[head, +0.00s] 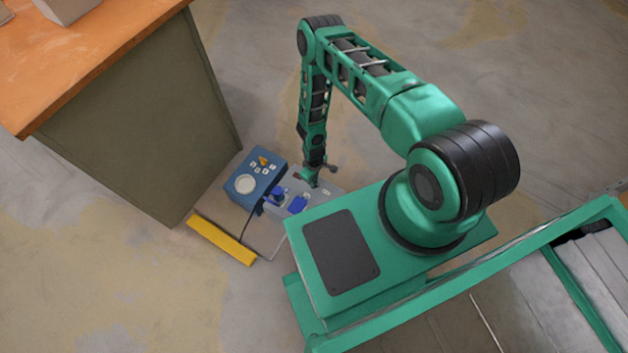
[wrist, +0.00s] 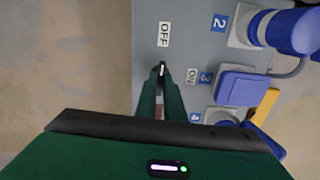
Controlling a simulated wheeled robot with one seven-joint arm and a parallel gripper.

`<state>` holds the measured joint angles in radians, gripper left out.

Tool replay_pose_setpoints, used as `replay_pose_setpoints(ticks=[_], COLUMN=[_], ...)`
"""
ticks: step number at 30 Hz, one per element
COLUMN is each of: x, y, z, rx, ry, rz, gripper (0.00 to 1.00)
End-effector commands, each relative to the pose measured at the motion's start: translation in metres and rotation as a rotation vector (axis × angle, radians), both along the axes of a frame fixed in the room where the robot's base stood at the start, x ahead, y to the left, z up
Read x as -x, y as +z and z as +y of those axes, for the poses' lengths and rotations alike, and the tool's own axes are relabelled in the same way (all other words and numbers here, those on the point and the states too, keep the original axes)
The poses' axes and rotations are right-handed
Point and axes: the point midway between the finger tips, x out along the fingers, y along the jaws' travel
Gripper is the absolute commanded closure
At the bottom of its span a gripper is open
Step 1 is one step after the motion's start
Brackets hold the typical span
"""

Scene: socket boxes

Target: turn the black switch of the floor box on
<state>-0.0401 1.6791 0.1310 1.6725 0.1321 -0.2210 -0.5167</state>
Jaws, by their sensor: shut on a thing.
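The floor box shows as a grey panel (head: 262,238) on the floor in the head view and fills the upper middle of the wrist view (wrist: 185,14). The black switch (wrist: 162,68) is a small dark piece with a pale mark, between my fingertips. In the head view my gripper (head: 314,176) is low over the right part of the panel, and the switch cannot be made out there.
The panel has a blue plug (wrist: 290,28) by label 2 and a blue socket cover (wrist: 240,86) by label 3. A blue control box (head: 256,178) and a yellow strip (head: 220,238) are at its left. A cabinet (head: 150,120) stands close on the left. Floor beyond is clear.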

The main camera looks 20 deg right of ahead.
Motion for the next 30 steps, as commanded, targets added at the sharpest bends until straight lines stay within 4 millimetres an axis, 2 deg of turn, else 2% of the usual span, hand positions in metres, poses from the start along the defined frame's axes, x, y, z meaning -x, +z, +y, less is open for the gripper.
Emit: replay_pose_setpoints(ticks=[8,30], x=[-0.0019,-0.002], y=[0.0002,0.0], z=[-0.0038,-0.0023], rx=[0.008,0.006], ry=[-0.187,-0.888], rz=[-0.003,-0.005], gripper=[1.0,1.0])
